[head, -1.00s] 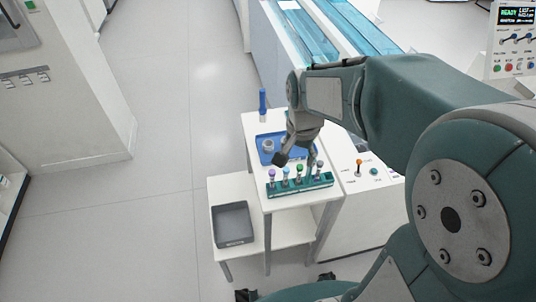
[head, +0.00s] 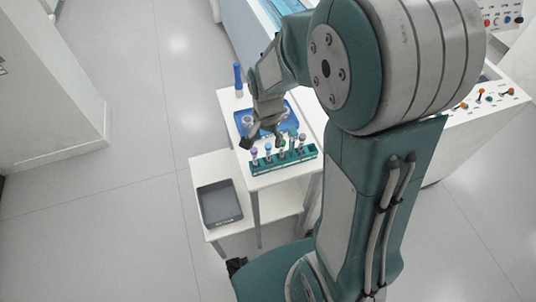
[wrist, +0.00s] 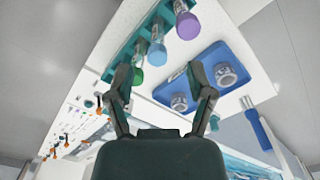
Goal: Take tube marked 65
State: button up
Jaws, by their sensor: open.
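A teal rack (head: 286,162) holds several upright capped tubes on the white cart. The purple-capped tube (head: 254,153) stands at its left end, with the blue-capped tube (head: 268,148) beside it. In the wrist view, the purple-capped tube (wrist: 187,24), blue-capped tube (wrist: 157,50) and green-capped tube (wrist: 137,75) show near my fingers. No number is readable, so I cannot tell which tube is marked 65. My gripper (head: 262,140) is open and empty over the rack's left part. Its spread fingers also show in the wrist view (wrist: 160,78), the left one close to the green cap.
A blue tray (head: 290,119) with grey-white round items lies behind the rack. A blue upright object (head: 238,76) stands at the cart's far left corner. A grey bin (head: 220,204) sits on the lower shelf. A control panel (head: 484,98) is at right. Floor at left is clear.

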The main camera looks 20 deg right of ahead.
aim_at(268, 145)
notch_tip(268, 145, down, 4)
jog(key=shift+r, duration=0.1)
jog(key=c, duration=0.9)
jog(key=shift+c, duration=0.2)
